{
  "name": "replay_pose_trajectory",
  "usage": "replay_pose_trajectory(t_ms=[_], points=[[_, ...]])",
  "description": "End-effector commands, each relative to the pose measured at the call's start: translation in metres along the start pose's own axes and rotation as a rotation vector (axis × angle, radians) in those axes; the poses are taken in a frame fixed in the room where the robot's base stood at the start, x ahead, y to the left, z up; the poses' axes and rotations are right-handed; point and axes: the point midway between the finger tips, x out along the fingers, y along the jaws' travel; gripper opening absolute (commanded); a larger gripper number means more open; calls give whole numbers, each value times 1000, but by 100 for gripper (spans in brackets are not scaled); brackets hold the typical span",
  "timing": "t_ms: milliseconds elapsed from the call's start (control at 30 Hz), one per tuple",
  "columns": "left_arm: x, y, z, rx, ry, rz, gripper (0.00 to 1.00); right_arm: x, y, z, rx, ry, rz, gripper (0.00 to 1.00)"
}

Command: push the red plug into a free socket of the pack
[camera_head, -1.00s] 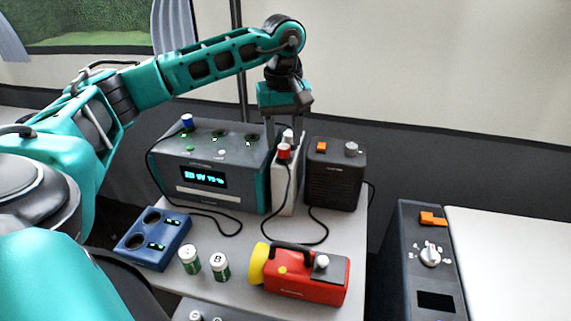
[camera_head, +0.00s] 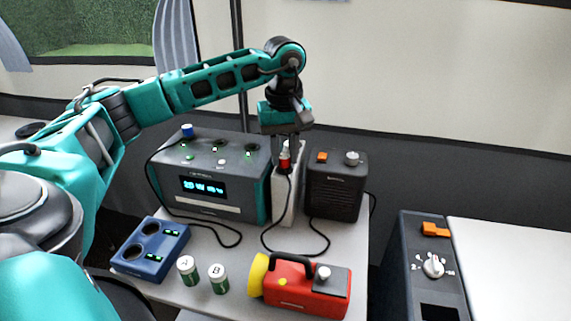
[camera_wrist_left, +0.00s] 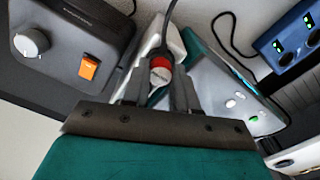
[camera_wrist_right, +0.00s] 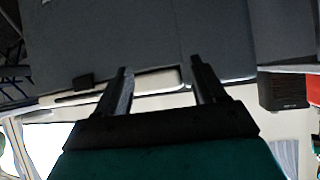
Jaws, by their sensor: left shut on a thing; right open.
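The red plug (camera_head: 285,163) is at the top front of a narrow white block (camera_head: 290,205), its black cable hanging down to the table. My left gripper (camera_head: 286,150) reaches down from above and is shut on it. The plug also shows between the fingers in the left wrist view (camera_wrist_left: 160,64). I cannot tell whether it is clear of the block. The pack (camera_head: 215,207), a grey box with a lit display, stands just left of the block. A blue plug (camera_head: 187,130) is at its back left. My right gripper (camera_wrist_right: 160,82) is open and empty.
A dark speaker-like box (camera_head: 336,188) stands close right of the block. A red lamp (camera_head: 305,290), two green-and-white cans (camera_head: 188,270) (camera_head: 218,279) and a blue charger (camera_head: 150,250) sit in front. The cable loops across the table between them.

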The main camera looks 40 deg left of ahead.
Motion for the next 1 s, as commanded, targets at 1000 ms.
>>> replay_pose_trajectory(t_ms=[1000], points=[[-18, 0, 0, 0, 0, 0, 0, -9, 0, -13, 2, -1, 2, 70]])
